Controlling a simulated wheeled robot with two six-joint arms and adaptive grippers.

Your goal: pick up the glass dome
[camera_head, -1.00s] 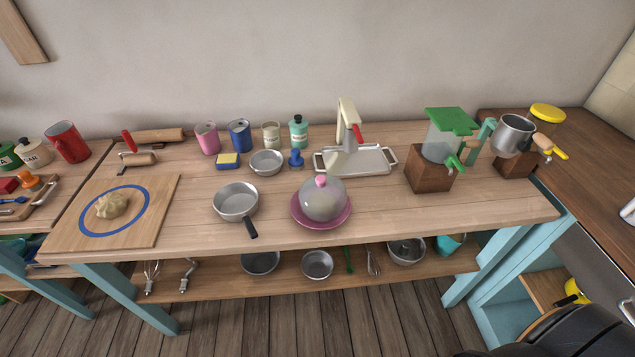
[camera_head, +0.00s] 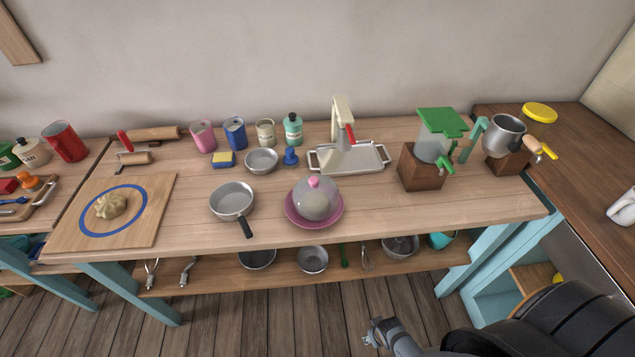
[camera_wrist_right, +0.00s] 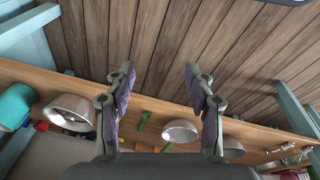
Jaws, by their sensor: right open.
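The glass dome (camera_head: 316,201) is greyish and see-through with a pink knob on top. It sits on a pink plate (camera_head: 294,219) near the front edge of the wooden table. My right gripper (camera_head: 375,334) shows at the bottom of the head view, in front of the table and lower than its top, apart from the dome. In the right wrist view the right gripper (camera_wrist_right: 160,82) is open with nothing between its fingers. The dome does not show in the wrist view. My left gripper is in no view.
A pan (camera_head: 232,200) stands left of the dome, its handle toward the front edge. A metal tray (camera_head: 367,158) with a press lies behind, and a wooden grinder (camera_head: 421,170) stands to the right. The lower shelf (camera_head: 215,277) holds bowls and utensils.

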